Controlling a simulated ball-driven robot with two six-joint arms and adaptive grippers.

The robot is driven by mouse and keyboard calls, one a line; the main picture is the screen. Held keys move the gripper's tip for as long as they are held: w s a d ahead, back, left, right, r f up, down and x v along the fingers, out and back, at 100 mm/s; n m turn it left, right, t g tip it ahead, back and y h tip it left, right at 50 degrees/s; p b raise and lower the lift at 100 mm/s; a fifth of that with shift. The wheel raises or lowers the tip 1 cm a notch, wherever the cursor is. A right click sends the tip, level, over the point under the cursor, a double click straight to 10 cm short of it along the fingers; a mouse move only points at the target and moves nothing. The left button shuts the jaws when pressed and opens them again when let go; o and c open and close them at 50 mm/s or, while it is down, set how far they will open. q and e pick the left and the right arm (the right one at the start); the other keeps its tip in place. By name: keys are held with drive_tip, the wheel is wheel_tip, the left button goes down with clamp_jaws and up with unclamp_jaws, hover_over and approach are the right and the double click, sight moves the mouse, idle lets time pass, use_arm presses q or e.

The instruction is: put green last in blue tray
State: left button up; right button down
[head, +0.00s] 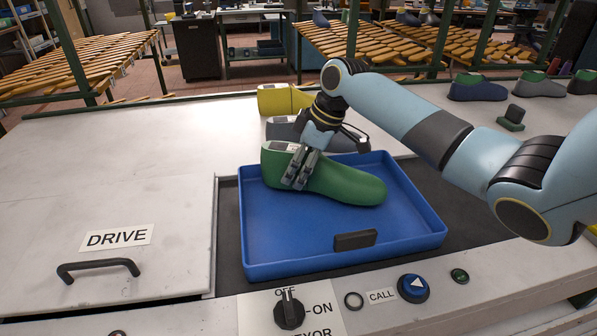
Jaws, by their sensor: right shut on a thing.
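The green last (345,183) is in the head view, over the back part of the blue tray (262,257), with its heel end to the left and its toe to the right. My right gripper (298,181) comes down from above and is shut on the last near its heel end. I cannot tell whether the last touches the tray floor. My left gripper does not show.
A yellow last (282,98) and a grey last (283,129) stand behind the tray. Several more lasts (477,87) stand at the back right. A panel with a knob (289,311) and a blue call button (413,288) runs along the front. The white DRIVE cover (110,200) at left is clear.

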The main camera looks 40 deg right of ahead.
sight(320, 157)
drive_tip(key=shift+f, duration=0.8)
drive_tip(key=c, duration=0.8)
unclamp_jaws()
drive_tip(key=shift+f, duration=0.1)
drive_tip(key=shift+o, duration=0.2)
drive_tip(key=v, duration=1.2)
